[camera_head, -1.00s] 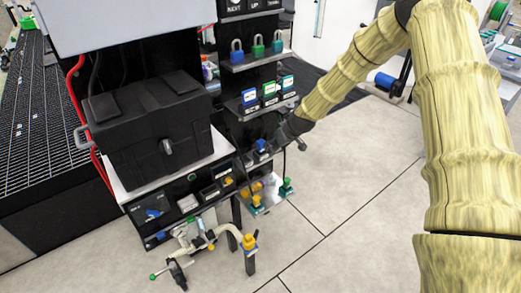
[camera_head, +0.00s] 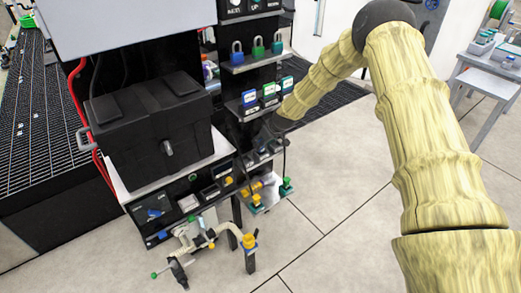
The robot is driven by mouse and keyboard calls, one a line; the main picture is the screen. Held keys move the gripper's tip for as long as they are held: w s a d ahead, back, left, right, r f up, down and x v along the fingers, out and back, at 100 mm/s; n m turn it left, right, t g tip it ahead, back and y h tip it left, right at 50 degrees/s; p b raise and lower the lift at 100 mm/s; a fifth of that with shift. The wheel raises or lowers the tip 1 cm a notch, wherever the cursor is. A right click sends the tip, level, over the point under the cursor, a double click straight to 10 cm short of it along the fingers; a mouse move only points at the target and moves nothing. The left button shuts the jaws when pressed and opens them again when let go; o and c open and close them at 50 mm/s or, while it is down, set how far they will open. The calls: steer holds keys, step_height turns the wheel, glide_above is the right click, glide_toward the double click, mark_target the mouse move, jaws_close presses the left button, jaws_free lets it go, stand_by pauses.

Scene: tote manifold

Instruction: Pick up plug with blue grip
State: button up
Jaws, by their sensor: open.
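My gripper (camera_head: 268,132) is a small dark shape at the end of the yellow-sleeved arm. It is at the right side of the black rack, just below the shelf with blue and green tags, and it is open. The plug with the blue grip, seen earlier on the small ledge there, no longer shows clearly. My gripper and the end of the arm appear to cover it. I cannot tell whether the fingers are around it or touching it. A plug with a green grip (camera_head: 286,187) stands lower down at the right.
A shelf above holds blue, green and teal padlocks (camera_head: 257,47). Tags (camera_head: 268,94) stand close above my gripper. A black box (camera_head: 150,130) sits at left. A yellow-topped fitting (camera_head: 249,241) is below.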

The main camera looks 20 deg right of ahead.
steer(key=shift+w+a+f, duration=0.1)
steer(key=shift+w+f, duration=0.15)
steer(key=shift+f, duration=0.15)
jaws_close()
steer(key=shift+r, duration=0.15)
